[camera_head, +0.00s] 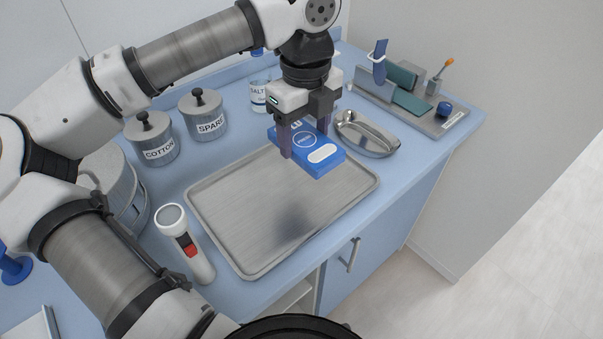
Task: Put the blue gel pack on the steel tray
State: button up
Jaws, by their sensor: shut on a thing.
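The blue gel pack (318,158) is a flat blue block with a white label. My gripper (305,146) is shut on it, with its dark fingers at the pack's two sides. The steel tray (235,222) lies flat on the blue counter, wide and shallow with a raised rim, and its visible floor is bare. The pack is over the tray's back right part. A dark shadow lies on the tray in front of it, and the pack appears held above the tray. The far end of the pack is partly hidden by my gripper.
A kidney dish (368,136) stands close right of the tray. Jars marked COTTON (153,140) and SPARE (204,116) and a SALT bottle (259,92) stand behind. A grey holder with tools (410,100) is at the back right.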

aim_at(304, 192)
notch_tip(304, 192, down, 12)
jog(key=shift+r+p, duration=0.15)
jog(key=shift+p, duration=0.75)
jog(key=shift+f+b, duration=0.25)
jog(key=shift+b, duration=0.1)
jog(key=o, duration=1.1)
jog(key=shift+r, duration=0.1)
jog(key=shift+c, duration=0.2)
jog(key=shift+r+p, duration=0.25)
jog(key=shift+p, duration=0.2)
jog(key=shift+w+r+b, duration=0.15)
jog(key=shift+r+b, duration=0.15)
jog(key=shift+r, duration=0.05)
notch_tip(304, 192, up, 11)
jog(key=shift+r+b, duration=0.1)
jog(key=shift+b, duration=0.65)
